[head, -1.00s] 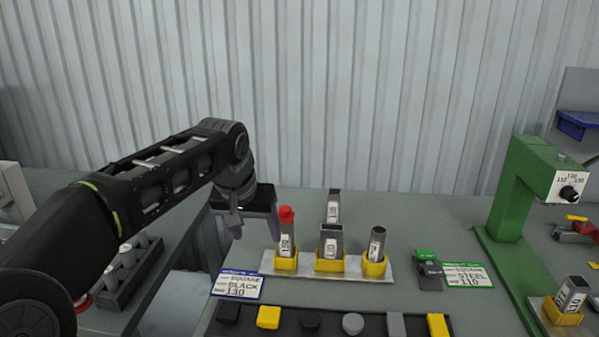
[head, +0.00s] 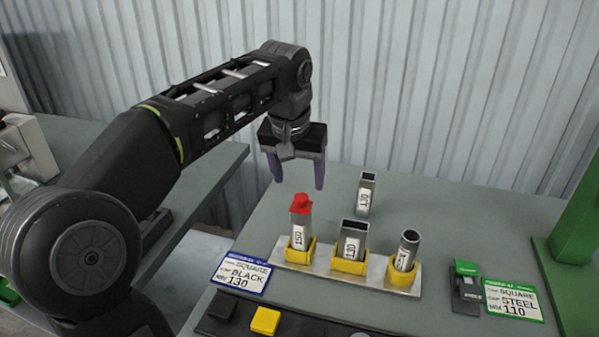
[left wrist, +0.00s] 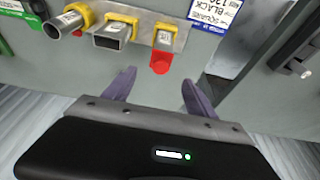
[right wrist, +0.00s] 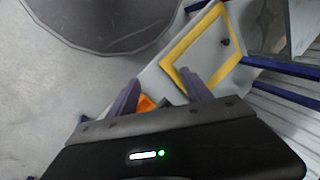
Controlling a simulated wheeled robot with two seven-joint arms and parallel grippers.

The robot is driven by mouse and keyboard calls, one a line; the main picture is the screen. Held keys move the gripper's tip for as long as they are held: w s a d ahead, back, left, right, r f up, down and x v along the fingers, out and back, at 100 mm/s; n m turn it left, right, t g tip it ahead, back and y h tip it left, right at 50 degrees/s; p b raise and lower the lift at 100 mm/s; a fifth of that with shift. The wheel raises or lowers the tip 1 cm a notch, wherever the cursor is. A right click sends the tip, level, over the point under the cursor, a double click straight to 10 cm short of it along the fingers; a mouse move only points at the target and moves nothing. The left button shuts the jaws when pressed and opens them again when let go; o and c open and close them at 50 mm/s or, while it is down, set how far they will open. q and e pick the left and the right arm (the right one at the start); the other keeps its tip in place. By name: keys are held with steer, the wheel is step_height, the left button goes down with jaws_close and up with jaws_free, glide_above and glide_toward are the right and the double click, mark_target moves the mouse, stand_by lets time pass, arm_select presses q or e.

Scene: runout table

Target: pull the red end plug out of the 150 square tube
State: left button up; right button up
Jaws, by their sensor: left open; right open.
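The red end plug (head: 300,203) sits in the top of a grey square tube labelled 150 (head: 300,235), which stands upright in a yellow holder at the left of a metal strip. My left gripper (head: 296,182) is open, fingers pointing down, above and slightly behind the plug and not touching it. In the left wrist view the plug (left wrist: 161,62) lies ahead of and between the two open fingers (left wrist: 155,90). My right gripper (right wrist: 160,100) is open and shows only in its own wrist view, away from the tubes.
A rectangular tube (head: 353,240) and a round tube (head: 405,250) stand in yellow holders to the right. Another tube (head: 366,195) stands behind. The table's back left is clear.

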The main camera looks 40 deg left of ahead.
mark_target(301, 196)
arm_select(q)
steer(key=x, duration=0.7)
steer(key=shift+w+f, duration=0.1)
steer(key=shift+f, duration=0.2)
steer(key=shift+c, duration=0.5)
jaws_close()
stand_by(0.4)
steer(key=shift+r+p, duration=0.25)
steer(key=shift+p, duration=0.15)
stand_by(1.2)
steer(key=shift+r+p, duration=1.8)
steer(key=shift+r, duration=0.5)
